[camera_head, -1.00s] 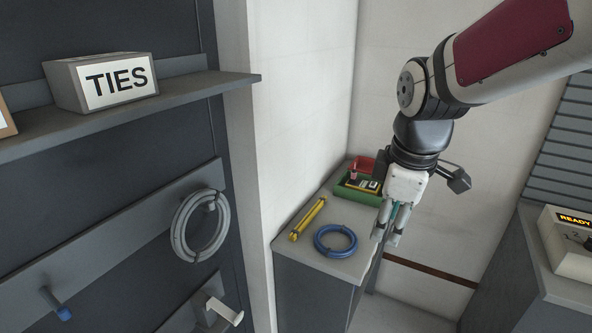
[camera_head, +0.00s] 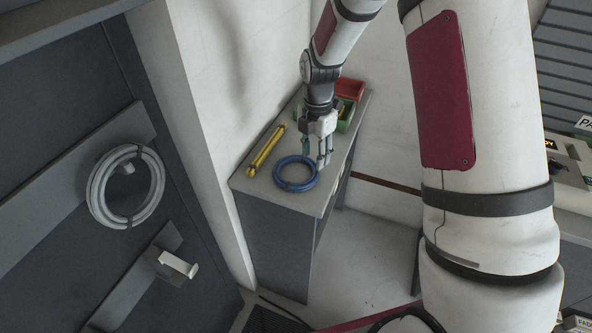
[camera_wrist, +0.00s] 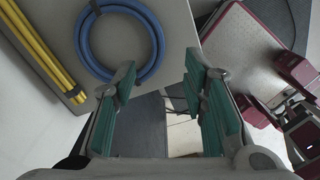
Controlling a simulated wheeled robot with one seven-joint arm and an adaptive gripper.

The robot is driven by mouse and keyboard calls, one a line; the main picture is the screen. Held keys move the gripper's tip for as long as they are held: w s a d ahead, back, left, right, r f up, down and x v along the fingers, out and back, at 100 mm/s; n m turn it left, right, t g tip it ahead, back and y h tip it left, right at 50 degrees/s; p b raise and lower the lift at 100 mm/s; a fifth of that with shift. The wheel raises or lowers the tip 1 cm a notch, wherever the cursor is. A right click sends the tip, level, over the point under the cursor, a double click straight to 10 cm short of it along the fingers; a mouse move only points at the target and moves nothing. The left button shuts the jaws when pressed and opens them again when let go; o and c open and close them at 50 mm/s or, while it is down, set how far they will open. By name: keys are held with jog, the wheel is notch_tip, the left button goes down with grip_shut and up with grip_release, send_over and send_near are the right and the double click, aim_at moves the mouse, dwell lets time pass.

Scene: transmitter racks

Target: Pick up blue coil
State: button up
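The blue coil (camera_head: 297,173) lies flat on the grey cabinet top near its front edge. In the wrist view the blue coil (camera_wrist: 151,43) is at the upper left, ahead of the left finger. My gripper (camera_head: 318,160) is above the cabinet at the coil's upper right side in the head view. In the wrist view my gripper (camera_wrist: 165,90) has its two teal-padded fingers apart with nothing between them. The left fingertip overlaps the coil's near rim in the picture; I cannot tell whether they touch.
The yellow rods (camera_head: 266,151) lie left of the coil on the cabinet top (camera_head: 250,180). Green (camera_head: 347,114) and red (camera_head: 349,88) bins stand behind my gripper. A grey coil (camera_head: 127,187) hangs on the dark panel at left. A white hook (camera_head: 178,264) sticks out below it.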

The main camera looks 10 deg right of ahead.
send_over(309, 180)
jog(key=f, duration=0.2)
jog(key=d+f, duration=0.1)
jog(key=f, duration=0.1)
jog(key=shift+s, duration=0.2)
jog(key=shift+w+a+f+p, duration=0.15)
jog(key=shift+f+p, duration=0.1)
jog(key=shift+f, duration=0.65)
jog(key=shift+s+a+f+p, duration=0.15)
jog(key=shift+f+p, duration=0.15)
jog(key=shift+f, duration=0.6)
jog(key=shift+w+a+f+p, duration=0.15)
jog(key=shift+f+p, duration=0.1)
jog(key=shift+f, duration=0.65)
grip_shut()
